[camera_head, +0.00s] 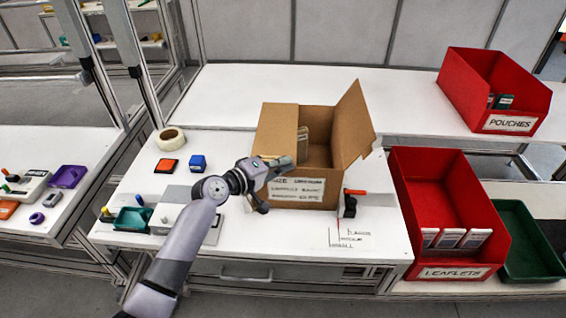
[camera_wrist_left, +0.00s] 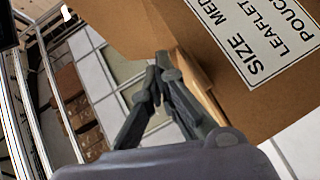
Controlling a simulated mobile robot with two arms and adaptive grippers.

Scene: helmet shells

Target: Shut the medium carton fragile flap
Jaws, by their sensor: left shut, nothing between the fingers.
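The medium carton (camera_head: 328,189) is a brown cardboard box on the white workbench, with a printed size label on its front. Its right flap (camera_head: 353,125) stands up and leans outward. A left flap (camera_head: 277,130) shows at its upper left, and the carton's inside is partly visible. I cannot read a fragile mark on any flap. My left gripper (camera_head: 277,172) is at the carton's front left upper edge. In the left wrist view its fingers (camera_wrist_left: 158,72) are together, close beside a cardboard edge, with the label (camera_wrist_left: 255,45) to the right. I cannot tell whether they touch. My right gripper is out of view.
Red bins of leaflets (camera_head: 447,215) and pouches (camera_head: 515,122) stand further right.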

